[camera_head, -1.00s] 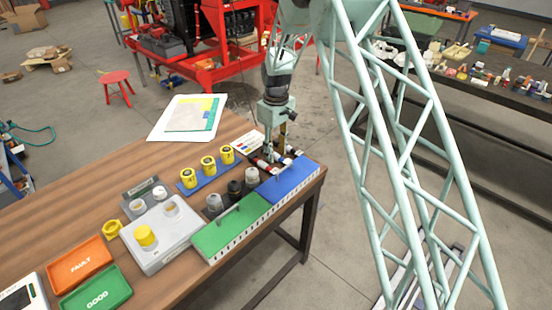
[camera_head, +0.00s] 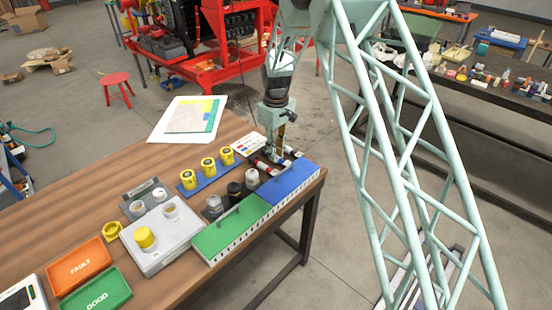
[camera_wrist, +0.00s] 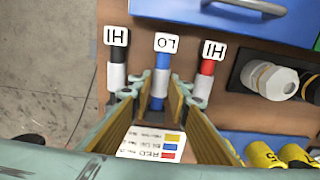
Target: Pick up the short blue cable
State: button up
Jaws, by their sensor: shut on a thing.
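The lower part of the cable runs between the fingers and is partly hidden. In the head view my gripper (camera_head: 273,158) is at the cables beside the blue box. I cannot tell whether the cable is clear of the table.
A black cable (camera_wrist: 117,65) and a red cable (camera_wrist: 206,72), both tagged "HI", flank the gripper. A colour card (camera_wrist: 150,143) lies below. The blue box (camera_head: 288,180) and dark-based fittings (camera_head: 252,178) are close by. Yellow-capped parts stand left.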

notch_tip(320, 180, up, 10)
jog(key=p, duration=0.1)
dwell(0.8)
jog(key=shift+d+p, duration=0.1)
jog(key=shift+p, duration=0.2)
jog(key=s+d+m+p, duration=0.1)
jog(key=s+d, duration=0.1)
jog(key=d, duration=0.2)
jog(key=s+d+f+m+p, duration=0.1)
jog(key=s+d+m, duration=0.1)
jog(key=d, duration=0.3)
jog(key=s+d+f+m+p, duration=0.1)
jog(key=s+d+m+p, duration=0.1)
jog(key=d, duration=0.3)
jog(key=shift+s+d+f, duration=0.1)
jog(key=shift+s+d, duration=0.1)
jog(key=shift+s, duration=0.45)
jog(key=s+d+f+m+p, duration=0.1)
jog(key=s+d+m, duration=0.3)
jog(key=s+d, duration=0.6)
jog(key=shift+d+m+p, duration=0.15)
jog(key=shift+m+p, duration=0.25)
jog(key=shift+p, duration=0.5)
jog(key=shift+s, duration=0.1)
